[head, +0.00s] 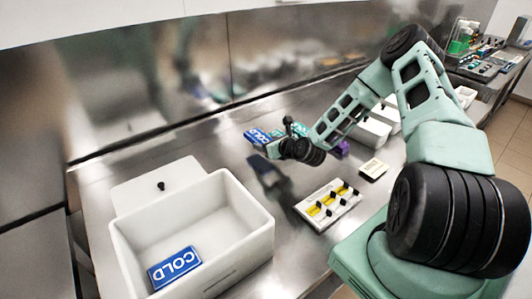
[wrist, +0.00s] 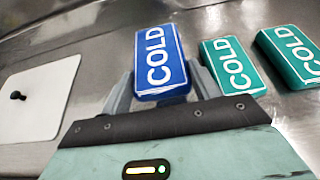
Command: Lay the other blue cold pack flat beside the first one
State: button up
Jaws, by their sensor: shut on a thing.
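A blue cold pack (head: 175,268) marked COLD lies flat on the floor of the white open box (head: 262,214), at its front left. My gripper (head: 271,141) is shut on the other blue cold pack (head: 257,136), above the steel counter to the right of and behind the box. In the wrist view this held blue pack (wrist: 160,62) sits between the two grey fingers of my gripper (wrist: 161,90), its COLD label facing the camera.
Two green cold packs (wrist: 232,68) (wrist: 291,55) lie on the counter right of the held pack. The box's white lid (head: 158,184) with a black knob lies behind the box. A white tray with yellow strips and black knobs (head: 327,203) stands right of the box.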

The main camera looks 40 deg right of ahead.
jog(key=shift+f+p, duration=0.45)
jog(key=shift+f, duration=1.9)
jog(key=shift+f, duration=0.15)
jog(key=o, duration=1.1)
jog(key=shift+r, duration=0.3)
jog(key=b+v, duration=0.2)
jog(key=v, duration=1)
jog(key=shift+b, duration=0.3)
jog(key=shift+f, duration=0.1)
